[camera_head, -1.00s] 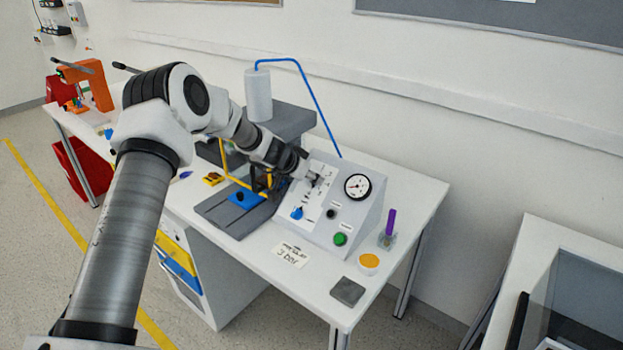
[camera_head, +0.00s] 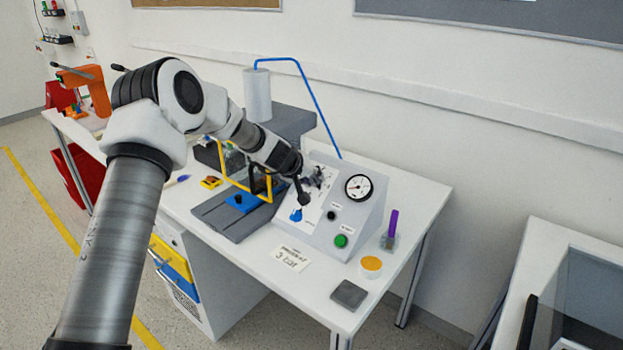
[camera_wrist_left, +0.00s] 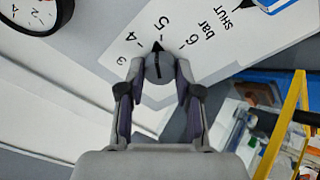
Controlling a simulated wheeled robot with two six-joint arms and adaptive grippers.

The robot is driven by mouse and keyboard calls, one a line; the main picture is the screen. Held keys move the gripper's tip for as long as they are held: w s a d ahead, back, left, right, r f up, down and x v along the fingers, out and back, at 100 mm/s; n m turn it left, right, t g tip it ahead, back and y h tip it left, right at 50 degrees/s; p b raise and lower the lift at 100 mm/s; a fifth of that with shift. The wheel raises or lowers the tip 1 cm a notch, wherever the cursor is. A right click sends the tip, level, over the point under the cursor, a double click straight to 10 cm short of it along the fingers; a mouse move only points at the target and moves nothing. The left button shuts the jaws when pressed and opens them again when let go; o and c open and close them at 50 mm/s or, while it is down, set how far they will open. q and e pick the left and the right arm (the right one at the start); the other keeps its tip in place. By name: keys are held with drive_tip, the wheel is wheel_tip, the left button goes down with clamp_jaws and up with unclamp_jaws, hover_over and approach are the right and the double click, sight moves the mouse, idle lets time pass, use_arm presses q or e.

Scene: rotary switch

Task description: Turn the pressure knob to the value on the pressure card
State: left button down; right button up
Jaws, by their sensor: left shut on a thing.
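The pressure knob (camera_wrist_left: 158,67) is a small grey knob with a black pointer. It sits on a white scale plate (camera_wrist_left: 225,50) marked 3, 4, 5, 6 and bar. Its pointer is directed at about the 5. My left gripper (camera_head: 318,178) is at the sloped panel; in the left wrist view (camera_wrist_left: 159,78) its two fingers are shut on the knob from both sides. In the head view the gripper hides the knob. The pressure card (camera_head: 291,259) lies on the table in front of the panel and reads 3 bar. My right gripper is not in view.
The panel box carries a round gauge (camera_head: 358,187), a blue handle (camera_head: 296,215), a black knob (camera_head: 332,215) and a green button (camera_head: 341,241). A yellow frame (camera_head: 233,181) stands left of it. A purple-topped item (camera_head: 391,228), an orange-topped pot (camera_head: 371,266) and a grey block (camera_head: 348,294) stand right.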

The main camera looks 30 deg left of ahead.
use_arm(q)
drive_tip(key=n+p, duration=0.1)
drive_tip(key=n, duration=0.2)
drive_tip(key=shift+r+n+y, duration=0.1)
drive_tip(key=shift+n+y, duration=0.2)
drive_tip(key=shift+n, duration=0.1)
drive_tip(key=n+p, duration=0.2)
drive_tip(key=n, duration=0.1)
drive_tip(key=shift+n, duration=0.4)
drive_tip(key=n+g+p, duration=0.1)
drive_tip(key=n+p, duration=0.3)
drive_tip(key=n, duration=0.1)
drive_tip(key=shift+d+y, duration=0.1)
drive_tip(key=shift+y, duration=0.2)
drive_tip(key=shift+n+p, duration=1.4)
drive_tip(key=shift+n, duration=0.2)
drive_tip(key=c, duration=0.8)
unclamp_jaws()
drive_tip(key=shift+f, duration=0.2)
drive_tip(key=shift+w, duration=0.15)
drive_tip(key=shift+r, duration=0.1)
